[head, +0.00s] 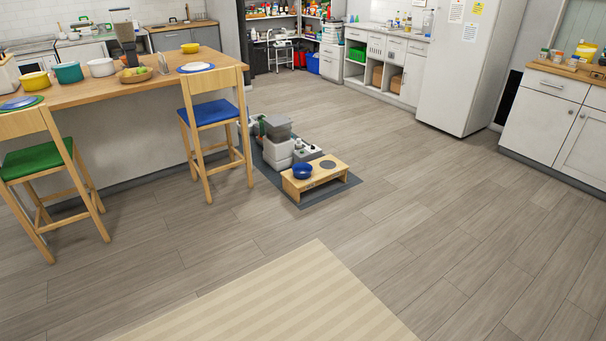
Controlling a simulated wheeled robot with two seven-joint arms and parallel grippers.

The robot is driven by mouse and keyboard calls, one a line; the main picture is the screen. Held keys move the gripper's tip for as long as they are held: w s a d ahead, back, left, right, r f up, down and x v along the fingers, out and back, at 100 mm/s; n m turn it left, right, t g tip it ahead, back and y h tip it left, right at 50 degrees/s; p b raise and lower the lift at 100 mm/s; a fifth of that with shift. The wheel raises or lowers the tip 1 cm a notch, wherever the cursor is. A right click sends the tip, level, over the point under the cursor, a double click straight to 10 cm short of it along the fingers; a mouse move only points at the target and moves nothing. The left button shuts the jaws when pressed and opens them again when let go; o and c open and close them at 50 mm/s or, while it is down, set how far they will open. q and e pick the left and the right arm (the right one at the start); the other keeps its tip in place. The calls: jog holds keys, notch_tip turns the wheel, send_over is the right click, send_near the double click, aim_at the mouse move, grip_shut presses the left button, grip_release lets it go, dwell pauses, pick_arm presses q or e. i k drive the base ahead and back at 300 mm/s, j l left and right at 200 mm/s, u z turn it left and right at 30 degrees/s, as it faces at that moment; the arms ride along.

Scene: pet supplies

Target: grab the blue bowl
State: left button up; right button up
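The blue bowl (302,170) sits on the left part of the top of a low wooden pet-feeder stand (316,180). A dark round spot, perhaps a second opening or bowl, shows on the stand's right part. The stand is on a dark grey mat (335,190) on the floor, near the middle of the head view and some way off from me. Neither of my grippers is in view, so their state is hidden.
Grey pet-supply units (278,145) stand on the mat behind the stand. A blue-seated chair (212,112) and the wooden counter (120,85) are to the left. A beige striped rug (285,300) lies in front. The wood floor (430,215) to the right is clear.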

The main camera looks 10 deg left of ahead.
aim_at(300, 169)
jog(key=i+z, duration=0.3)
jog(key=i, duration=2.2)
jog(key=i+l, duration=0.15)
jog(key=i, duration=1.1)
jog(key=i+l+u, duration=0.1)
jog(key=i+u, duration=0.35)
jog(key=i+l+u, duration=0.35)
jog(key=i+u, duration=0.15)
jog(key=i+l+u, duration=0.95)
jog(key=l, duration=0.25)
jog(key=i+l+u, duration=0.2)
jog(key=l+u, duration=0.25)
jog(key=l, duration=0.25)
jog(key=u, duration=0.35)
